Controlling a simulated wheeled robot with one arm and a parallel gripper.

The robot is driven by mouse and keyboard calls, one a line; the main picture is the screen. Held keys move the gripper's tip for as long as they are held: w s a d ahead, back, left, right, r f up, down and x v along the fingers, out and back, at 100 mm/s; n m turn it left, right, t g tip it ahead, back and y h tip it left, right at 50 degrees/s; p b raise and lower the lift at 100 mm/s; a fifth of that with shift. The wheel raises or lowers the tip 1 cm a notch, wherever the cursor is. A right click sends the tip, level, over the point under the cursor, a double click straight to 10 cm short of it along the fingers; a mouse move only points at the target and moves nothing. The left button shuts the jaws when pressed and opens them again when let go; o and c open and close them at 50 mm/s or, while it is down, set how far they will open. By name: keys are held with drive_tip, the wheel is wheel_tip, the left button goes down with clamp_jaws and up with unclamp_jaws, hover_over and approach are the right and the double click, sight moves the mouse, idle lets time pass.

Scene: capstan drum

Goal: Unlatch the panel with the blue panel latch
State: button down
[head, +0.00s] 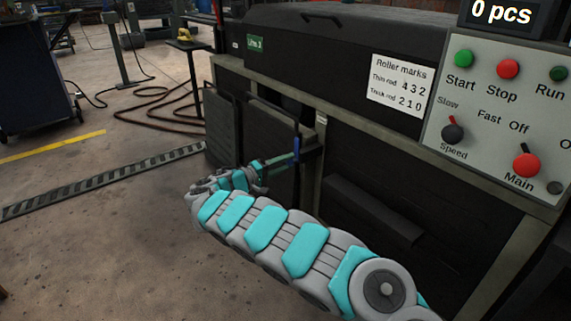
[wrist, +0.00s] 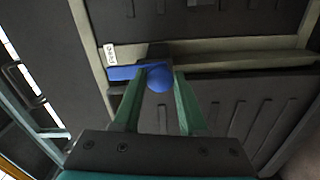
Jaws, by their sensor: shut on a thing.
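The blue panel latch (wrist: 126,72) is in the wrist view, a blue lever with a round knob (wrist: 160,79) at its right end. My gripper (wrist: 161,76) has its two green fingers on either side of the knob and is shut on it. In the head view the blue latch (head: 296,148) is a small upright blue piece at the edge of the dark panel. My gripper (head: 290,157) reaches it there from the left. The dark panel (head: 267,142) stands at the machine's front, partly hidden by my arm.
A control board (head: 497,115) with buttons and knobs is at the right. A paper sign (head: 398,84) is on the machine front. A small white label (wrist: 110,53) sits above the latch. The floor at the left is mostly open, with a hose (head: 160,110) farther back.

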idle(0.3)
drive_tip(key=shift+c, duration=2.2)
unclamp_jaws()
drive_tip(key=v, duration=0.7)
drive_tip(key=shift+s+a+p, duration=0.25)
drive_tip(key=shift+a+p, duration=0.05)
drive_tip(key=shift+p, duration=0.1)
